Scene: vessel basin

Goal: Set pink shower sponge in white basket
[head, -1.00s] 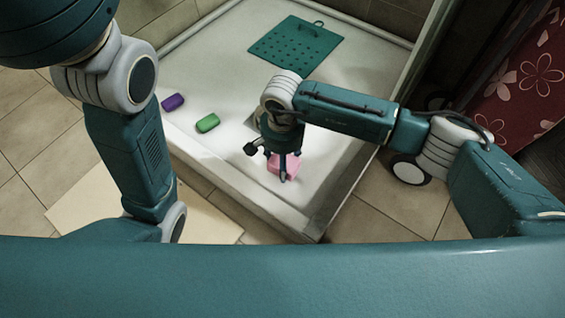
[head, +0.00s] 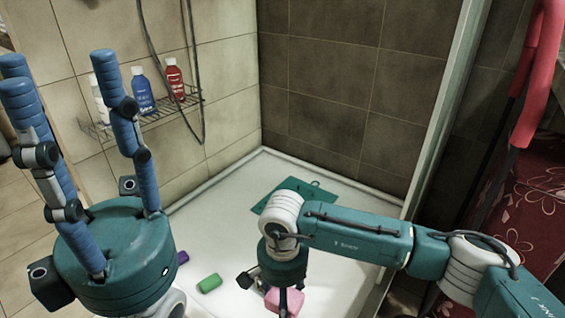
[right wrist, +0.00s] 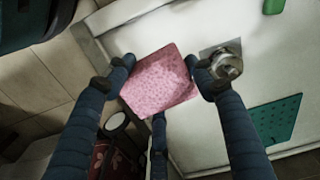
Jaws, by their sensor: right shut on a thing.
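The pink sponge (head: 285,300) is a block at the bottom of the head view, below my right wrist. In the right wrist view the sponge (right wrist: 160,82) sits between the fingers of my right gripper (right wrist: 162,72), which is shut on it. I cannot tell how high it is above the shower floor. My left gripper (head: 62,70) is raised at the left of the head view, its blue fingers spread wide and empty. No white basket shows in these views.
A white shower tray (head: 222,235) holds a green bar (head: 209,284), a purple bar (head: 183,257) and a green perforated mat (head: 290,193). A wire shelf (head: 185,103) with bottles hangs on the tiled wall. A metal drain (right wrist: 227,66) shows beside the sponge.

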